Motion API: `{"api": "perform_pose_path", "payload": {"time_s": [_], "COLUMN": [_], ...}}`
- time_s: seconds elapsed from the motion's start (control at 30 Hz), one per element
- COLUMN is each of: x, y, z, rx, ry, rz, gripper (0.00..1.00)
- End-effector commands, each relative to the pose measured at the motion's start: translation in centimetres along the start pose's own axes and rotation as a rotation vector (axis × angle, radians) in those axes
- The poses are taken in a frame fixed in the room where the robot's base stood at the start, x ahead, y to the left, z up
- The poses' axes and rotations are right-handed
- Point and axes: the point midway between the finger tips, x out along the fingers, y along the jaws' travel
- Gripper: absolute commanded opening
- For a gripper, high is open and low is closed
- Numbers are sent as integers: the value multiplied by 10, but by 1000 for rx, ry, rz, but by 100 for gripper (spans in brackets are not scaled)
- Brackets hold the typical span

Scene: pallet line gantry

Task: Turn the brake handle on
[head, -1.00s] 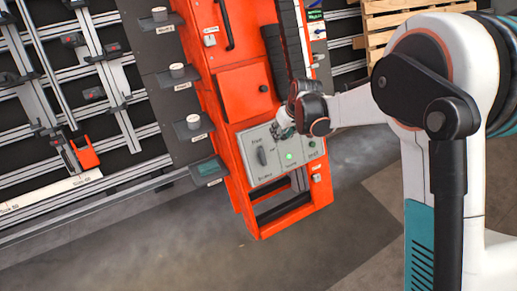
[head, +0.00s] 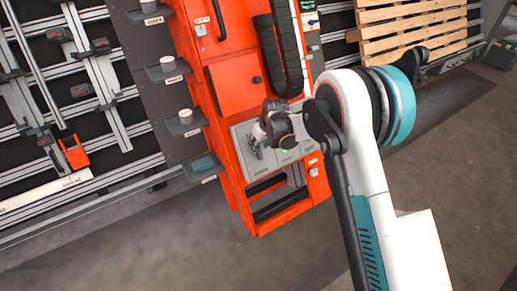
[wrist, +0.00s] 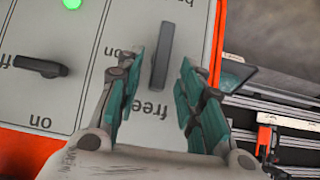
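The brake handle (wrist: 162,56) is a dark grey bar on a pale grey panel (wrist: 60,105). In the wrist view it lies lengthwise, with "free" printed near its lower end, "on" at its left and a cut-off "br…" label above. My gripper (wrist: 162,60) is open, with one teal-padded finger on each side of the handle and visible gaps to it. I cannot tell how deep the fingers reach. In the head view my gripper (head: 257,145) is over the left part of the panel (head: 268,165) and hides most of the handle.
A second dark knob (wrist: 40,66), marked "off" and "on", sits left of the handle in the wrist view. A green light (wrist: 71,4) glows near it. The orange cabinet (head: 228,85) carries the panel. A wooden pallet (head: 410,30) stands at the back right.

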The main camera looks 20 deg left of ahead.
Motion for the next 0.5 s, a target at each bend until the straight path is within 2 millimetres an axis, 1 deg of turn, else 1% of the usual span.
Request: {"api": "perform_pose_path", "payload": {"time_s": [0.03,0.2,0.5], "x": [8,18,19], "y": [0,0,0], "z": [0,0,0], "rx": [0,0,0], "ry": [0,0,0], "rz": [0,0,0], "gripper": [35,35,35]}}
